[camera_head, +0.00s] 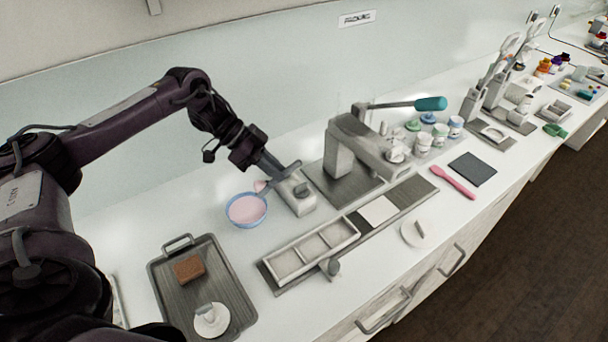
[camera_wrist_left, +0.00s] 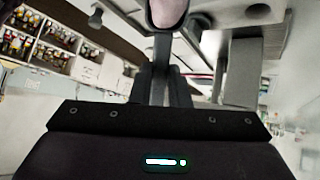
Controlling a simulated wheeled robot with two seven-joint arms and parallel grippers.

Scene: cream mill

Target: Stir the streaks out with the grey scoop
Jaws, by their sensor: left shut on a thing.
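My left gripper (camera_head: 277,170) is shut on the grey scoop (camera_head: 290,170), just right of and above the blue bowl. In the left wrist view the fingers (camera_wrist_left: 163,88) close around the scoop's grey handle (camera_wrist_left: 162,48), and pink cream shows in its head (camera_wrist_left: 168,12). The blue bowl (camera_head: 234,222) stands on the white counter with pink contents (camera_head: 246,209). The scoop's pink-filled head (camera_head: 260,186) appears near the bowl's upper right rim; I cannot tell whether it touches. Streaks are too small to make out. My right gripper is not in view.
A grey scale-like block (camera_head: 300,204) stands close right of the bowl, with a lever press (camera_head: 345,145) beyond it. A three-part tray (camera_head: 312,250) lies in front. A dark tray (camera_head: 232,300) with a brown block (camera_head: 188,269) is at lower left. A pink spatula (camera_head: 453,181) lies right.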

